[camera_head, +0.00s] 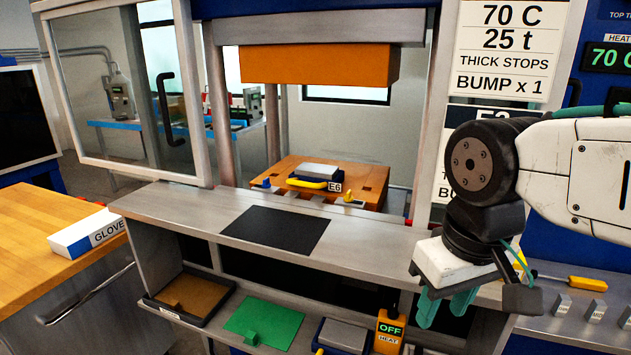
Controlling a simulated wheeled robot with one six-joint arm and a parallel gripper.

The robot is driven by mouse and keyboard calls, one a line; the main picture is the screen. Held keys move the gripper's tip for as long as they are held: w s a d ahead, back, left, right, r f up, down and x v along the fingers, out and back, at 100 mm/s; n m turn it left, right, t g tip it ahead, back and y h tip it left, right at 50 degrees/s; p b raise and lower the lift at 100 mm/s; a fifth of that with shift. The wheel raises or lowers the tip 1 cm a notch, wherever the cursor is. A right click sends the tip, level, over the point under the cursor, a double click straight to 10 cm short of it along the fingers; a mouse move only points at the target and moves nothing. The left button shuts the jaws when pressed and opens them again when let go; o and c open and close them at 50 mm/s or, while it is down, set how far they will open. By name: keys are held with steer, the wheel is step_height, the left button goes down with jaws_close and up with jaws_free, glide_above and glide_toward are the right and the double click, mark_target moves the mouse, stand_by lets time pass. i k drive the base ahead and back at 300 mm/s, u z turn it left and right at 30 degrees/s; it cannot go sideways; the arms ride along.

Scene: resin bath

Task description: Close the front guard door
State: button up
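The front guard door (188,100) is a clear panel in a pale metal frame. It stands off to the left of the press opening, which is uncovered. Its black vertical handle (168,108) is near the door's right edge. My gripper (446,304) has teal fingers pointing down, spread apart with nothing between them. It is in front of the press's right side, by the right end of the grey ledge, far to the right of the handle and not touching the door.
Inside the press, an orange upper block (320,65) hangs above an orange lower platen (365,182) carrying a plate with a yellow handle (307,183). A grey ledge (180,207) runs along the front. A glove box (88,232) lies on the wooden bench at left.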

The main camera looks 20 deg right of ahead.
mark_target(179, 7)
steer(key=z, duration=0.2)
steer(key=k, duration=0.35)
steer(key=u, duration=1.85)
steer(key=i, duration=1.65)
steer(key=z, duration=0.85)
